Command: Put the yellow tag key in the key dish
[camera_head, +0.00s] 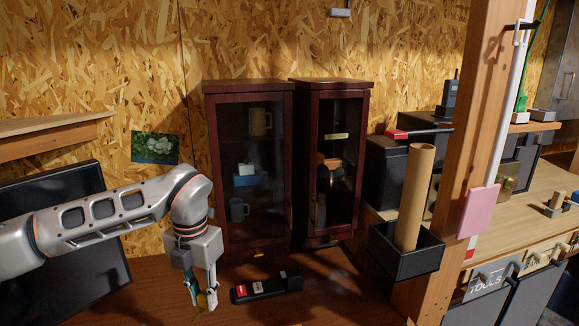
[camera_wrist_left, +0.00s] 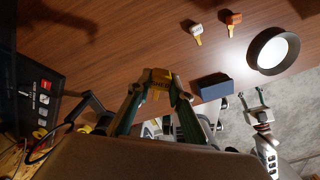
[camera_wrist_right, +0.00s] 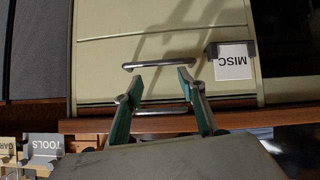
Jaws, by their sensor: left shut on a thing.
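My left gripper (camera_head: 203,301) is low over the wooden bench, left of the cabinets, pointing down. It is shut on the yellow tag key (camera_wrist_left: 158,76), whose tag with dark lettering shows between the fingertips in the left wrist view. The key dish (camera_wrist_left: 252,57), round with a dark rim and a bright inside, is on the bench to the right in that view, apart from the gripper. My right gripper (camera_wrist_right: 156,84) is open and empty in the right wrist view, its fingers near a drawer's bar handle (camera_wrist_right: 158,63).
A pale-headed key (camera_wrist_left: 196,29) and an orange-headed key (camera_wrist_left: 233,18) lie near the dish. A blue block (camera_wrist_left: 214,86) lies nearer the gripper. Two dark glass-fronted cabinets (camera_head: 249,88) stand behind; a dark strip with red and white parts (camera_head: 266,288) lies before them.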

